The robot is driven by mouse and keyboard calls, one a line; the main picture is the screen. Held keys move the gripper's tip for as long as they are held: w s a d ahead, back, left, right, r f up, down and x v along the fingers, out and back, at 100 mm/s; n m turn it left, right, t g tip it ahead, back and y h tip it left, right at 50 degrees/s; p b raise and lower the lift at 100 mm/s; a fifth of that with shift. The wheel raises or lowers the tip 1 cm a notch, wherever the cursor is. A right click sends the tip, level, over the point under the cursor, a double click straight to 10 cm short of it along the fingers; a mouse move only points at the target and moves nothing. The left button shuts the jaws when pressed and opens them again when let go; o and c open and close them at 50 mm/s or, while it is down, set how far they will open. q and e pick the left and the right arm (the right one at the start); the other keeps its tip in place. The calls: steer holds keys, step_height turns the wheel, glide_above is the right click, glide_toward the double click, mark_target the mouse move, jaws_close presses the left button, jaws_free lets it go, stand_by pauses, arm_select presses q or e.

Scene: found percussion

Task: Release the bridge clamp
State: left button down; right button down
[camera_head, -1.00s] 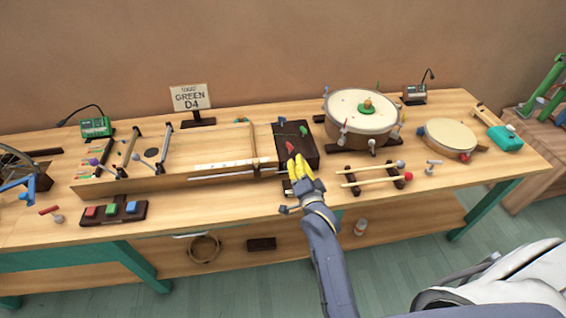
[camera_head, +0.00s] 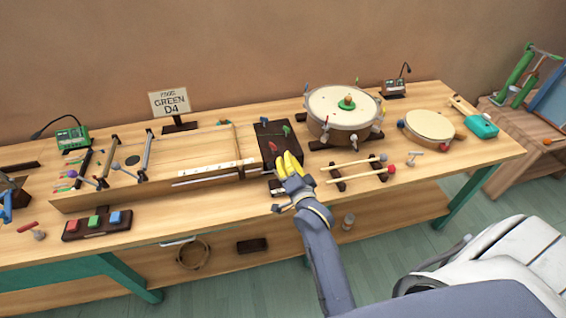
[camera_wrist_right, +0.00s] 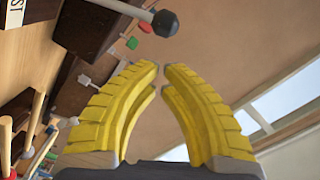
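A long wooden string instrument (camera_head: 150,185) lies on the bench, with a thin upright wooden bridge piece (camera_head: 238,142) near its right end. I cannot tell for certain which part is the bridge clamp. A lever with a dark ball knob (camera_wrist_right: 165,23) shows at the top of the right wrist view, near the fingertips but apart from them. My right gripper (camera_head: 288,155) has yellow fingers and is over the near edge of the dark box (camera_head: 280,130) with coloured pegs. In the right wrist view its tips (camera_wrist_right: 161,67) almost meet, with nothing between. My left gripper is out of view.
A round drum (camera_head: 340,130) stands behind and right of my right gripper. Two mallets on a rack (camera_head: 340,183) lie to its right. A block with coloured buttons (camera_head: 72,229) is at the front left. A sign (camera_head: 169,102) reads GREEN D4.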

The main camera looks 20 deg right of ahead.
steer(key=s+r, duration=0.1)
steer(key=s, duration=0.9)
steer(key=shift+s+r, duration=0.15)
steer(key=shift+s, duration=0.15)
steer(key=shift+d, duration=0.1)
